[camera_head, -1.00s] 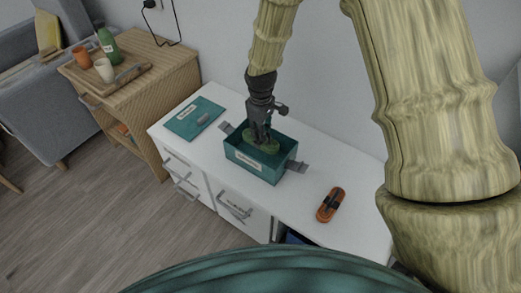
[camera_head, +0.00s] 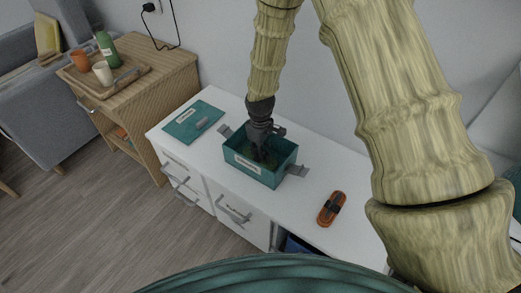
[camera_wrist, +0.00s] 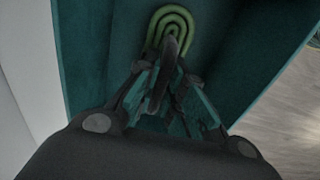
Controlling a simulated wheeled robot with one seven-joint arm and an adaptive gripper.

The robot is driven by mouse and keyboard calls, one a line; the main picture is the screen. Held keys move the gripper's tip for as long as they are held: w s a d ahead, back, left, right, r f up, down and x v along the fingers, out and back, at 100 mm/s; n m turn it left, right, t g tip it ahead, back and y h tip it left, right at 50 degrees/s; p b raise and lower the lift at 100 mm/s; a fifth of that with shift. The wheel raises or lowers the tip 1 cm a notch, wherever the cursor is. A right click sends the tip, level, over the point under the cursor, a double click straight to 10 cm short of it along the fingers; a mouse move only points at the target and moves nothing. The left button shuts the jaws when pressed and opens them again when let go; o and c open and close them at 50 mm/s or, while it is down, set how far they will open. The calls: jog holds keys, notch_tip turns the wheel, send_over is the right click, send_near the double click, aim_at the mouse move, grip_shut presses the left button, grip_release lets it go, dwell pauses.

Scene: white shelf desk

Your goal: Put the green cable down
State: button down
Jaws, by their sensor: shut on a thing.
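The green cable (camera_wrist: 173,22) is a coiled loop between the fingers of my gripper (camera_wrist: 168,95) in the wrist view. My gripper (camera_head: 259,152) points down into the teal box (camera_head: 258,176) on the white desk in the head view, and is shut on the cable. The cable is down inside the box walls, mostly hidden by the gripper in the head view. I cannot tell whether it touches the box floor.
A flat teal lid (camera_head: 193,122) lies to the left. The box's grey side flaps stick out. A wooden cabinet (camera_head: 150,95) stands at the far left.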

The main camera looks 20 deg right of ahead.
jog(key=c, duration=1.5)
grip_release()
notch_tip(320, 180, up, 12)
jog(key=shift+r+p, duration=0.1)
jog(key=shift+p, duration=1.05)
